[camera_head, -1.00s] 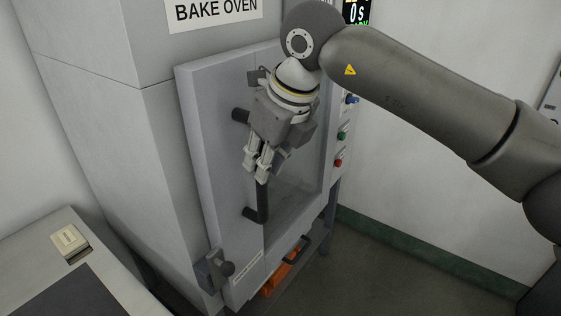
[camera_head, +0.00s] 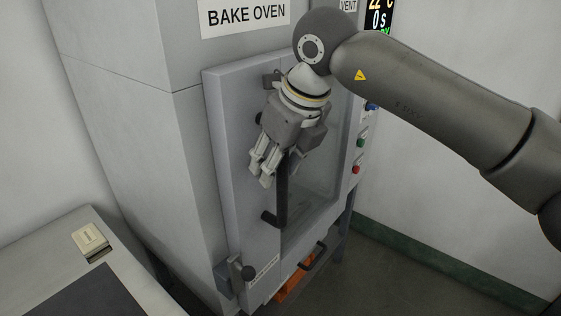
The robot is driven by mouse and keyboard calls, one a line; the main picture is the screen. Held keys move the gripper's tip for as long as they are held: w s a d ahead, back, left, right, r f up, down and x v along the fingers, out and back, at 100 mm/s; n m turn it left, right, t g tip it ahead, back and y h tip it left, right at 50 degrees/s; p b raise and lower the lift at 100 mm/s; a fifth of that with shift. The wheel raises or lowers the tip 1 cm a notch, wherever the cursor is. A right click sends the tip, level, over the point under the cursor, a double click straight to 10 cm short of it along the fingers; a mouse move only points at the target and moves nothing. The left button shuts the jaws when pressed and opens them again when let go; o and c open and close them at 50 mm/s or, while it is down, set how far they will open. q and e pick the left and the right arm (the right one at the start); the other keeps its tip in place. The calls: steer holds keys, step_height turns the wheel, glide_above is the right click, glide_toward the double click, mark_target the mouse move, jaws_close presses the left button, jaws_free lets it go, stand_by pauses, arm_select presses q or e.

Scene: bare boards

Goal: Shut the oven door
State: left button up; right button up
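The bake oven's grey door (camera_head: 232,150) has a window at its right and a black upright bar handle (camera_head: 282,195). It stands flush or nearly flush with the oven front; I cannot tell whether a small gap is left. My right gripper (camera_head: 264,172) is in front of the door, pointing down. Its fingers are just left of the handle's bar and cover its upper part. Whether they touch the bar, and how wide they are apart, is unclear. My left gripper is out of view.
The oven body (camera_head: 140,150) has a BAKE OVEN sign (camera_head: 246,15) above the door and coloured buttons (camera_head: 358,155) at the right. A bench (camera_head: 120,280) with a pale switch box (camera_head: 90,240) is at lower left. Floor at the right (camera_head: 400,270) is clear.

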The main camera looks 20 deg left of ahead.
steer(key=v, duration=1.2)
stand_by(0.3)
